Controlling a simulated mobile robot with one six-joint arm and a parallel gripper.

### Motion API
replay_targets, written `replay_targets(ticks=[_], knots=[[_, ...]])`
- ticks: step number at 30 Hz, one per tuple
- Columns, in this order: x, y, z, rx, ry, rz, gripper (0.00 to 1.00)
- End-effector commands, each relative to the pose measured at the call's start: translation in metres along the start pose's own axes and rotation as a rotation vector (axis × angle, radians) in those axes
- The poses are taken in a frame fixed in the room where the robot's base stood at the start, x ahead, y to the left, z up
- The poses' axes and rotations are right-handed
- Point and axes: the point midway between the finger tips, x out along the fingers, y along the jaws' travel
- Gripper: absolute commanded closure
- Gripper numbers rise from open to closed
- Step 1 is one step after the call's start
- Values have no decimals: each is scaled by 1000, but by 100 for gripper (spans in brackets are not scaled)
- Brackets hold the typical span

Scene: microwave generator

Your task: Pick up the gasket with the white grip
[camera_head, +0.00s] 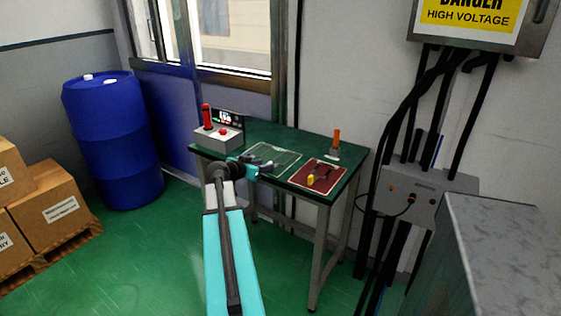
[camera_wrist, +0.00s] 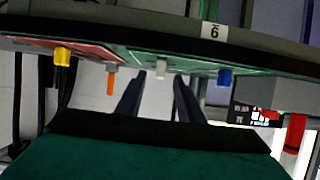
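The white grip (camera_wrist: 161,66) of a gasket shows in the wrist view, where the scene appears upside down. It stands on the green mat, near the line between my two dark fingertips. The gasket body is too edge-on to make out. My gripper (camera_wrist: 158,80) is open, with a clear gap between its fingers and nothing held. In the head view my gripper (camera_head: 262,163) is low over the green mat (camera_head: 287,158) on the table. I cannot pick out the white grip there; my gripper covers part of the mat.
A blue grip (camera_wrist: 224,77) stands beside the white one. A yellow grip (camera_head: 311,180) is on the red mat (camera_head: 322,165). An orange-handled tool (camera_head: 336,140) stands at the back right. A control box (camera_head: 218,137) with a red handle stands at the table's left end.

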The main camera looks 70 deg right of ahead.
Motion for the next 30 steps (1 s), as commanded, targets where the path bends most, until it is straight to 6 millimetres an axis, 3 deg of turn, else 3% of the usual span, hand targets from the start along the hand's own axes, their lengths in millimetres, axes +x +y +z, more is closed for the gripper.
replay_targets(ticks=[12,30], knots=[[42,0,-1,-1,0,0,66],[44,1,0,0,0,0,66]])
